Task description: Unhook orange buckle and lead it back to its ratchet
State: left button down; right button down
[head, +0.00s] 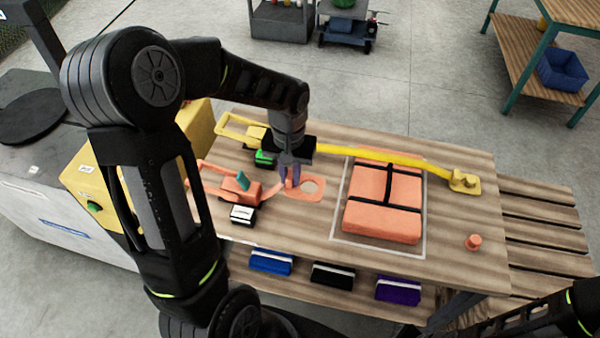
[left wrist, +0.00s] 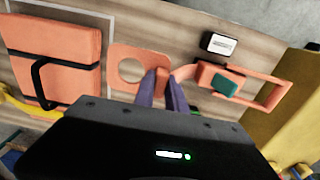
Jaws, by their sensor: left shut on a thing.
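The orange buckle (head: 316,193) is a flat plate with a round hole, low over or on the table beside the orange ratchet (head: 240,189). My left gripper (head: 290,184) is shut on the buckle's strap end. In the left wrist view the buckle (left wrist: 117,71) shows on the left of the purple fingers (left wrist: 162,82). A short orange strap (left wrist: 184,73) runs from there to the ratchet (left wrist: 219,80), which has a teal part. The orange peg (head: 473,241) near the table's right end is bare. My right gripper is out of view.
A white-topped block (head: 243,214) lies near the orange ratchet. Blue, black and purple blocks sit on the lower front shelf (head: 360,297).

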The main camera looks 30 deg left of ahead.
aim_at(291, 182)
pick_arm(q)
notch_tip(291, 182, down, 11)
jog(key=b, duration=0.7)
jog(key=shift+r, duration=0.1)
jog(key=c, duration=1.3)
grip_release()
jog(key=shift+r, duration=0.1)
notch_tip(291, 182, up, 8)
jog(key=shift+f+b, duration=0.15)
jog(key=shift+b, duration=0.25)
